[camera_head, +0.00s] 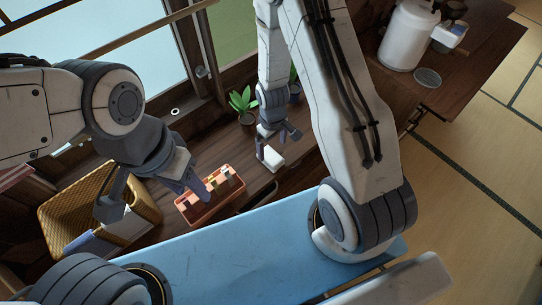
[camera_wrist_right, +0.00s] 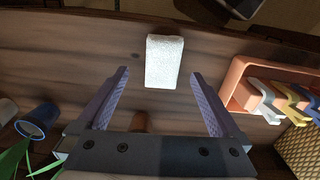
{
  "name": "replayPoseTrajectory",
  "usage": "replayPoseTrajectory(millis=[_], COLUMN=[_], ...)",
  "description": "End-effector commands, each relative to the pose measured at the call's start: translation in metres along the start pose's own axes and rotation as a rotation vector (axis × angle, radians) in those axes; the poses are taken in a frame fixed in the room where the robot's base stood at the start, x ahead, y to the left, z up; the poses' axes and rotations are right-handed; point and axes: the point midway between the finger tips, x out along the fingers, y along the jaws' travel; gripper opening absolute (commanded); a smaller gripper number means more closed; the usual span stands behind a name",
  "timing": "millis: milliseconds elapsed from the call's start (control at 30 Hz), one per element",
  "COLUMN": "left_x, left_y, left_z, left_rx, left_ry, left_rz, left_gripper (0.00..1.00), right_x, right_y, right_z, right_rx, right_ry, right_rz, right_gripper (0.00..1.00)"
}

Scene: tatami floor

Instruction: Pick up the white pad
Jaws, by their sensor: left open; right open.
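The white pad (camera_head: 271,157) lies on the dark wooden counter in the head view, close to my right gripper (camera_head: 278,134). In the right wrist view the white pad (camera_wrist_right: 164,60) is a rough white block, lying lengthwise just ahead of and between my right fingertips (camera_wrist_right: 160,72). My right gripper is open and empty, its fingers apart on either side of the pad's near end. My left gripper (camera_head: 154,194) is open, around the wicker basket and the orange tray at the left. I cannot tell how high either gripper is above the counter.
An orange tray (camera_head: 187,206) with several coloured pieces stands left of the pad; the wicker basket (camera_head: 62,213) is further left. A potted plant (camera_head: 243,104) stands near the window. A blue-rimmed cup (camera_wrist_right: 33,124) shows at lower left. A white canister (camera_head: 408,38) stands at upper right.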

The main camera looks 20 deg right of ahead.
Motion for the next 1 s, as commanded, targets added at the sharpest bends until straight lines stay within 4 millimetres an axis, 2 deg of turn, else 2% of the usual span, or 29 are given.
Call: replayPoseTrajectory(millis=[267,333,500,867,1000], left_x=[-0.003,0.011,0.028,0.029,0.029], left_y=[0.000,-0.001,-0.002,-0.002,-0.002], left_z=[0.000,0.000,0.002,0.002,0.002], left_rx=[0.000,0.000,0.001,0.002,0.002], left_ry=[0.000,0.001,0.000,0.000,0.000], left_rz=[0.000,0.000,0.000,0.000,0.000], left_gripper=[0.50,0.50,0.50,0.50,0.50], right_x=[0.022,0.038,0.057,0.059,0.059], right_y=[-0.003,-0.004,-0.004,-0.004,-0.004], right_z=[0.001,0.001,0.001,0.001,0.001], right_rx=[0.001,0.002,0.000,0.001,0.001], right_ry=[-0.002,-0.001,0.001,0.001,0.001], right_rz=[-0.001,-0.001,0.000,0.000,0.000], right_gripper=[1.00,1.00,1.00,1.00,0.46])
